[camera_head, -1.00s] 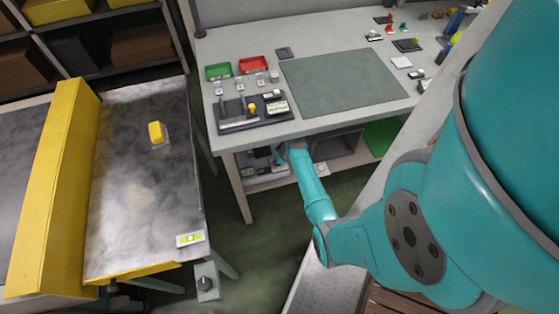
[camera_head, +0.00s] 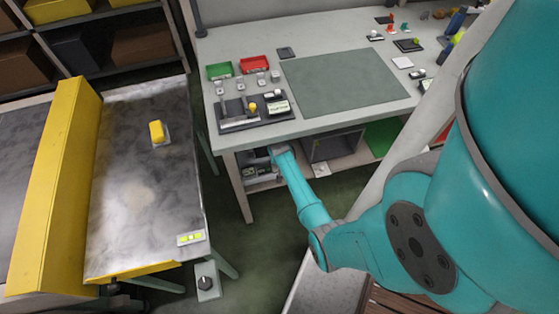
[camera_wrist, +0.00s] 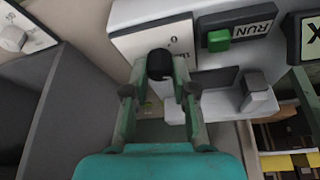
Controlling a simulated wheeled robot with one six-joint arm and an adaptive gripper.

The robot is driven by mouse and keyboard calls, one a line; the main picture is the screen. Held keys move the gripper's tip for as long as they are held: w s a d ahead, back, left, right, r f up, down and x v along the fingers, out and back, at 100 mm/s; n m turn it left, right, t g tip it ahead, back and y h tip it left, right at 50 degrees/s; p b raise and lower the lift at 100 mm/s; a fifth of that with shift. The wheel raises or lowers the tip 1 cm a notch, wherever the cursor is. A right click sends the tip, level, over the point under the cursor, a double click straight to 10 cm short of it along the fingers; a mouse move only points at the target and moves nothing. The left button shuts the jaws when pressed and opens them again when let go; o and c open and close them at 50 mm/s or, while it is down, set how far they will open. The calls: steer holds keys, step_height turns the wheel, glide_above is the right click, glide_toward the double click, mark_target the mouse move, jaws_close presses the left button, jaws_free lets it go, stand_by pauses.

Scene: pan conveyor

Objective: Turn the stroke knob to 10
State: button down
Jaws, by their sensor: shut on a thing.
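In the wrist view a dark round knob (camera_wrist: 160,66) stands on a white dial plate (camera_wrist: 126,43). A 0 shows on the plate; its other lettering is partly hidden, so I cannot read the knob's setting. My gripper (camera_wrist: 160,78) is shut on this knob, one finger on each side. In the head view my arm reaches under the front edge of the workbench, where the knob and fingertips are hidden.
A green button (camera_wrist: 219,40) beside a RUN label and a grey block (camera_wrist: 258,94) sit close right of my fingers. Another dial (camera_wrist: 13,39) is at the upper left. The workbench (camera_head: 330,127) overhangs my arm. A conveyor (camera_head: 122,205) stands left.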

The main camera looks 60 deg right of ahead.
stand_by(0.5)
steer(key=c, duration=0.9)
jaws_free()
steer(key=shift+c, duration=0.2)
steer(key=shift+s+a+r, duration=0.1)
steer(key=shift+a+r, duration=0.1)
steer(key=shift+r, duration=0.25)
steer(key=shift+v, duration=1.15)
steer(key=s+a, duration=0.5)
steer(key=a, duration=0.5)
steer(key=shift+a+f, duration=0.15)
steer(key=shift+a, duration=0.2)
steer(key=shift+a, duration=0.1)
